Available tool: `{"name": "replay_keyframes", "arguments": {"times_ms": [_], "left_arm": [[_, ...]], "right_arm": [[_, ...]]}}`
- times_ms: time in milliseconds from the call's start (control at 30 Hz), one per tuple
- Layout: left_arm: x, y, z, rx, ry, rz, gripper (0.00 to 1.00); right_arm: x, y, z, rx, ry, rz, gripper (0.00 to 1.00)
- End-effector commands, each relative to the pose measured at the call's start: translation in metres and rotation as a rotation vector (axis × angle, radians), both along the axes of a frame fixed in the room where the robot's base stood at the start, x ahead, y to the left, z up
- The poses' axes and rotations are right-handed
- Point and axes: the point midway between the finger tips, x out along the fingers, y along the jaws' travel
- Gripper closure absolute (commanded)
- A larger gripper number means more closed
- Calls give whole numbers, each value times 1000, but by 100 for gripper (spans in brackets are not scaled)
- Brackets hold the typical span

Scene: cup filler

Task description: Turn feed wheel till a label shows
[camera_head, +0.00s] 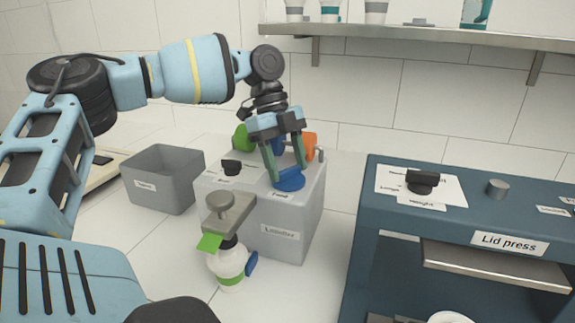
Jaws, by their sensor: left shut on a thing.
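The grey labeller (300,225) stands in the middle. The blue feed wheel (290,181) lies on its top near the right edge, by a small tag. My left gripper (287,178) reaches down from above, with its fingers closed on the feed wheel. A green label-like piece (210,242) sticks out below the labeller's grey head (229,212). A white cup (229,265) with a green band stands below that head. My right gripper is out of view.
A grey bin (163,180) stands to the left of the labeller. The dark blue lid press (480,215) stands to the right, with a gap of bare table between. A shelf (420,31) with cups runs along the back wall. Green and orange parts rise behind my left gripper.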

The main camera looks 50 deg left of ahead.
Motion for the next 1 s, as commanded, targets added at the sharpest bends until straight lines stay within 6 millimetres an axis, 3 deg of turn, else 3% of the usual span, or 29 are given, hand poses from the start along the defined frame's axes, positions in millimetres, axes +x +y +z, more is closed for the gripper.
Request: {"name": "replay_keyframes", "arguments": {"times_ms": [300, 800, 833, 1000], "left_arm": [[1, 1, -1, 3, 1, -110, 66], [1, 1, -1, 3, 0, -127, 66], [1, 1, -1, 4, 0, -127, 42], [1, 1, -1, 3, 0, -126, 22]], "right_arm": [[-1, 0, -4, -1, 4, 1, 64], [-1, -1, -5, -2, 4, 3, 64], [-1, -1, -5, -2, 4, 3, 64], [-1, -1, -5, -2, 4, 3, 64]]}}
